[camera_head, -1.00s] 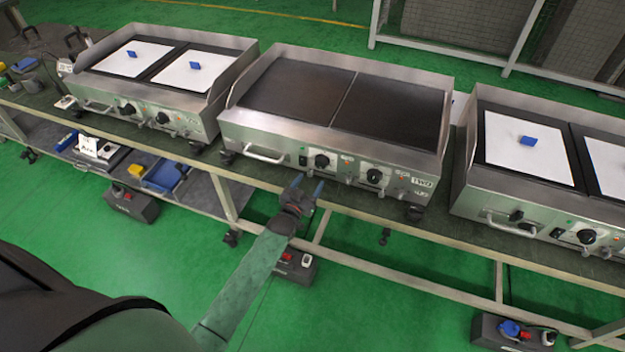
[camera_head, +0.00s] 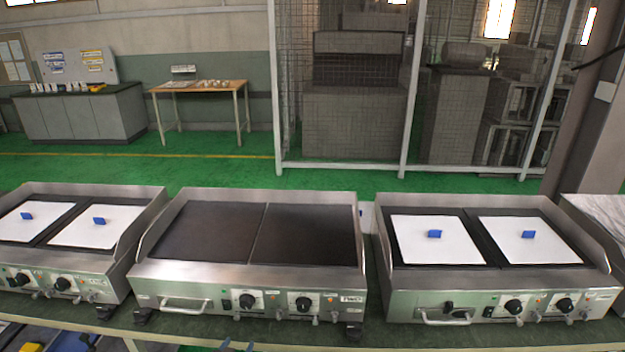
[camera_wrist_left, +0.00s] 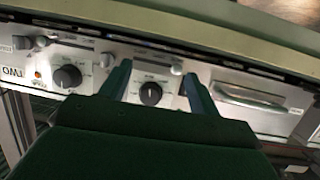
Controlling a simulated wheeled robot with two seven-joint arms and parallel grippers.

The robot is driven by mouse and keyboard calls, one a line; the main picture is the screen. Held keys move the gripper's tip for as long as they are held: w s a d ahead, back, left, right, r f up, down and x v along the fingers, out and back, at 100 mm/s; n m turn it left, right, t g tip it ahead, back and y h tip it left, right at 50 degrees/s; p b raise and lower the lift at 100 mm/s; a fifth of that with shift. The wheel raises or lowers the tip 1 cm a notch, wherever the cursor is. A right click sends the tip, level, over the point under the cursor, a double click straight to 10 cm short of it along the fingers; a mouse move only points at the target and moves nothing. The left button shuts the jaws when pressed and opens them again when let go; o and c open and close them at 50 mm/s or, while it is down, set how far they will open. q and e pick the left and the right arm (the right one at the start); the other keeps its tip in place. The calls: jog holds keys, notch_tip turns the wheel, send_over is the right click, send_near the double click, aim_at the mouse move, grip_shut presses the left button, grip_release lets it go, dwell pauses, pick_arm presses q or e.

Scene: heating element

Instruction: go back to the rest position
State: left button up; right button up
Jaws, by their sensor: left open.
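The middle griddle (camera_head: 250,280) stands on the bench with two bare dark plates, black knobs and a handle on its front. Only the blue fingertips of my left gripper (camera_head: 237,346) show at the bottom edge of the head view, low in front of this griddle. In the left wrist view my left gripper (camera_wrist_left: 157,88) is open, its two fingers apart with nothing held. A black knob (camera_wrist_left: 151,94) on the griddle front, seen upside down, appears between them; I cannot tell how far away it is. My right gripper is not in view.
Griddles with white sheets and blue pieces stand to the left (camera_head: 90,262) and right (camera_head: 500,282). The bench's front edge (camera_head: 180,338) runs along the bottom. Behind lie green floor, a mesh fence (camera_head: 345,120), a small table (camera_head: 200,88) and a grey cabinet (camera_head: 85,115).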

pick_arm(q)
jog(key=s+d+f+g, duration=0.1)
jog(key=s+f+g, duration=0.5)
jog(key=f, duration=0.5)
jog(key=s+d+f+g, duration=0.1)
jog(key=s+f, duration=0.4)
jog(key=s, duration=0.7)
jog(key=s+d+f+g, duration=0.2)
jog(key=s+f, duration=0.4)
jog(key=s, duration=0.6)
jog(key=s+d+f+g+y, duration=0.1)
jog(key=s+f, duration=0.5)
jog(key=s, duration=0.6)
jog(key=d+g, duration=0.1)
jog(key=g, duration=0.1)
jog(key=shift+s+d+m+g, duration=0.2)
jog(key=shift+d+m+g, duration=0.1)
jog(key=shift+g, duration=0.1)
